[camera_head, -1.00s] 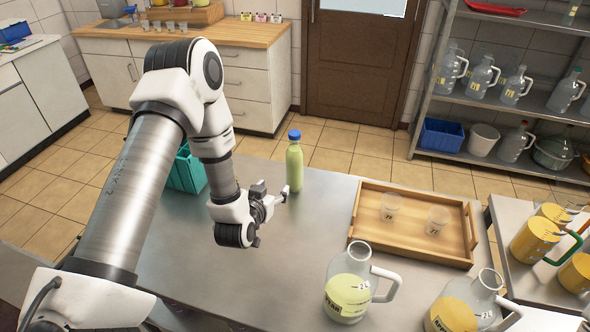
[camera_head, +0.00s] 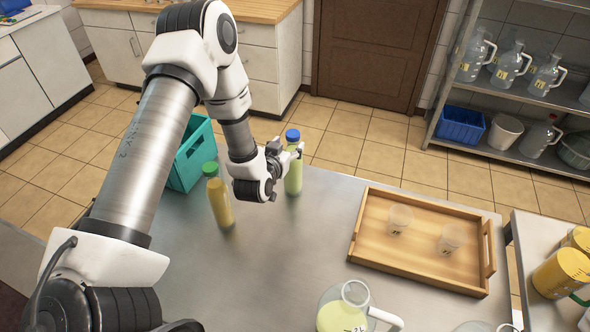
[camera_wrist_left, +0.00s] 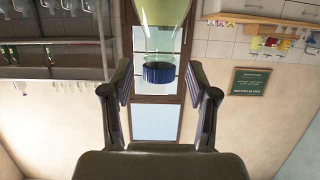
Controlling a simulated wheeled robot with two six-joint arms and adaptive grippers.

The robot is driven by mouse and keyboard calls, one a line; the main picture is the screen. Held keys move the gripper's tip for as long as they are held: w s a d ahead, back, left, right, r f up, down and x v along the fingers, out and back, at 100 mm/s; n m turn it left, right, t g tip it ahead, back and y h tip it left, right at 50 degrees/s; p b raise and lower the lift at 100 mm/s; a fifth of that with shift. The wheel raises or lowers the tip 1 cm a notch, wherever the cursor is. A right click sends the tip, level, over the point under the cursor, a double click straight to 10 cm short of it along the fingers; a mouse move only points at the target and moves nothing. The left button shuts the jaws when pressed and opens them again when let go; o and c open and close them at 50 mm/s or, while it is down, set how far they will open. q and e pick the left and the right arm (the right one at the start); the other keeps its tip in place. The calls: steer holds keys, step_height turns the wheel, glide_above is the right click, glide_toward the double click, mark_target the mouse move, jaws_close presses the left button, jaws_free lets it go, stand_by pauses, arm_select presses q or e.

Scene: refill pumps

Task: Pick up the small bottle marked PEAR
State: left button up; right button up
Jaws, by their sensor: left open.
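A small bottle with pale green contents and a blue cap (camera_head: 293,178) stands upright near the far edge of the steel table. I cannot read a label on it. A second small bottle with orange-yellow contents and a green cap (camera_head: 219,203) stands nearer, left of it, without a readable mark. My left gripper (camera_head: 289,151) is at the pale green bottle's upper part, just below the cap. In the left wrist view, the blue cap (camera_wrist_left: 158,73) shows upside down between the spread fingers (camera_wrist_left: 166,88), with gaps on both sides. My right gripper is not in view.
A teal crate (camera_head: 190,160) stands at the table's left, behind my arm. A wooden tray (camera_head: 372,228) with two clear cups is at the right. A large jug (camera_head: 345,308) stands at the front edge. The table's middle is clear.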

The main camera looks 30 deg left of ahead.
mark_target(291, 143)
arm_select(q)
steer(key=b+x, duration=0.1)
steer(key=x, duration=0.4)
steer(key=shift+f, duration=0.25)
steer(key=shift+s+r, duration=0.3)
steer(key=shift+s, duration=0.05)
jaws_close()
steer(key=shift+w, duration=0.1)
